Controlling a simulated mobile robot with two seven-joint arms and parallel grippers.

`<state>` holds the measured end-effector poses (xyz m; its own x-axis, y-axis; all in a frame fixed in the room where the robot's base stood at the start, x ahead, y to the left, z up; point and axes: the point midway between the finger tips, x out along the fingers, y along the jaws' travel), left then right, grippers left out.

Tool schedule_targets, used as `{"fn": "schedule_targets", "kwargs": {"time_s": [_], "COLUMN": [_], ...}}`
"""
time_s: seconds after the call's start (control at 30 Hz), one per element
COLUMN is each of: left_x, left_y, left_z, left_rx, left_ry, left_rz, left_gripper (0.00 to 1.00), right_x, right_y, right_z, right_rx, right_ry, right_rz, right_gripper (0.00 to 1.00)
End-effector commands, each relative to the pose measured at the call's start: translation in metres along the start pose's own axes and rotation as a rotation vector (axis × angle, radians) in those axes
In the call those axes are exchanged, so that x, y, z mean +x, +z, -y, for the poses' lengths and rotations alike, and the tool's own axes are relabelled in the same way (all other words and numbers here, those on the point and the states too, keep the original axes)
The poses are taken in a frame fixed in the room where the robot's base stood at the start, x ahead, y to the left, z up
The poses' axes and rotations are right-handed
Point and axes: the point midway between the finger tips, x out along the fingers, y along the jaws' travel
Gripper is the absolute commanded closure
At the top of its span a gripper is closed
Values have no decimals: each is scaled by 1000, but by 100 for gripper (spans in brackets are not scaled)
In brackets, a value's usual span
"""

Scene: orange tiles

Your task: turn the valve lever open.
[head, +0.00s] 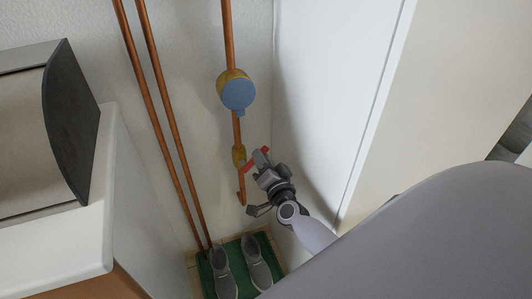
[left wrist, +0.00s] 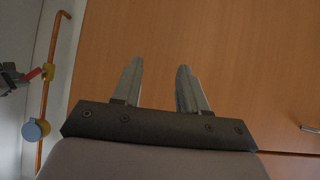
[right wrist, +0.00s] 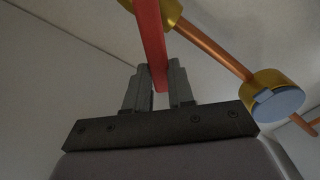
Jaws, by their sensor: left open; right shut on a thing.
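The red valve lever (right wrist: 151,40) runs down between the fingers of my right gripper (right wrist: 160,88), which is shut on it in the right wrist view. In the head view the red lever (head: 257,159) shows only partly, beside the brass valve body (head: 239,156) on the copper pipe. My right gripper (head: 262,157) covers part of it there. The left wrist view also shows the red lever (left wrist: 34,74) near the left edge. My left gripper (left wrist: 158,88) is open and empty, in front of an orange-brown wood panel, away from the valve.
A round brass meter with a blue face (head: 237,93) sits on the pipe above the valve. Two copper pipes (head: 165,120) run along the wall at left. A white counter (head: 60,225) stands at left. Grey shoes (head: 224,275) rest on a green mat (head: 205,278) below.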

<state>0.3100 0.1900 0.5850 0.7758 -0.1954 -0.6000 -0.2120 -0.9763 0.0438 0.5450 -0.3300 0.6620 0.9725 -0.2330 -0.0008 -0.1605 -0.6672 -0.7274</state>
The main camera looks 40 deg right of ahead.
Motion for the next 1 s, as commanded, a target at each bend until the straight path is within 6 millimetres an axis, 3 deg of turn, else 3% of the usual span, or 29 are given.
{"fn": "schedule_targets", "kwargs": {"time_s": [0.1,0.47,1.0], "left_x": [-13,-34,-43], "left_y": [-18,-47,-49], "left_z": [-1,-2,2], "left_rx": [1,7,14], "left_ry": [1,-1,-17], "left_rz": [0,-10,-4], "left_gripper": [57,57,57], "right_x": [0,0,0], "right_y": [-3,4,19], "right_z": [12,31,45], "right_rx": [-114,-450,-783], "right_ry": [1,1,-1], "right_rz": [2,1,1], "right_gripper": [100,100,100]}}
